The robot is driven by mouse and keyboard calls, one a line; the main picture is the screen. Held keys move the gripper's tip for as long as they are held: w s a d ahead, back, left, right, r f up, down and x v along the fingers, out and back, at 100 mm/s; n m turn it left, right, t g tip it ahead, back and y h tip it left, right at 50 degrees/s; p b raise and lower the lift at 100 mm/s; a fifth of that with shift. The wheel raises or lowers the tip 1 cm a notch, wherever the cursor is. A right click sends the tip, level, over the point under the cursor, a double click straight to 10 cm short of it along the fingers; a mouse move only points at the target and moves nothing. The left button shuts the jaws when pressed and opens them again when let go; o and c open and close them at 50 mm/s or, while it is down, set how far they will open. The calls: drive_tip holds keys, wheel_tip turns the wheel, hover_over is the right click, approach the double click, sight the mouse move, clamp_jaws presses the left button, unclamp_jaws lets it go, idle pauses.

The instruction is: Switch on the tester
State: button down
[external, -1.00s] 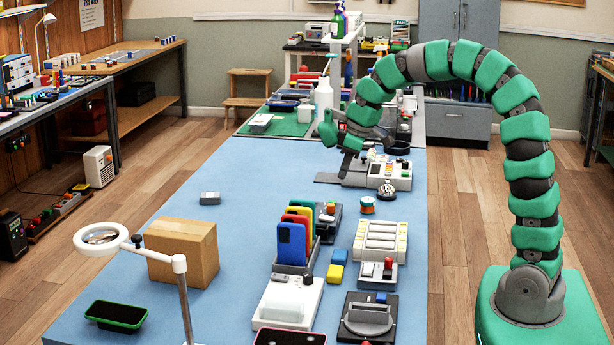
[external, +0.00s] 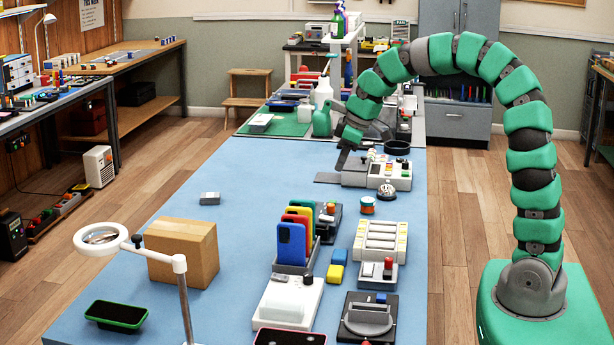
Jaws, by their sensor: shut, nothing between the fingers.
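A white and grey device with small buttons and a dark knob, which looks like the tester (external: 390,174), stands toward the far right of the blue table. A flat dark plate (external: 328,178) extends from its left side. My gripper (external: 342,162) points down at the device's left end, close above the plate. It is shut and empty. Whether it touches the device cannot be told at this size. The switch cannot be picked out clearly, and its position cannot be read.
A black ring-shaped item (external: 397,148) lies behind the device, and a small round tin (external: 367,205) is in front. Upright coloured phones (external: 291,243) stand in a holder nearer. The table's left middle is mostly clear.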

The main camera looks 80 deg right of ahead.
sight(322, 216)
drive_tip(key=x, duration=0.4)
drive_tip(key=b+x, duration=0.1)
drive_tip(key=x, duration=0.8)
drive_tip(key=shift+s+f, duration=0.15)
drive_tip(key=shift+s, duration=0.15)
drive_tip(key=shift+f, duration=0.45)
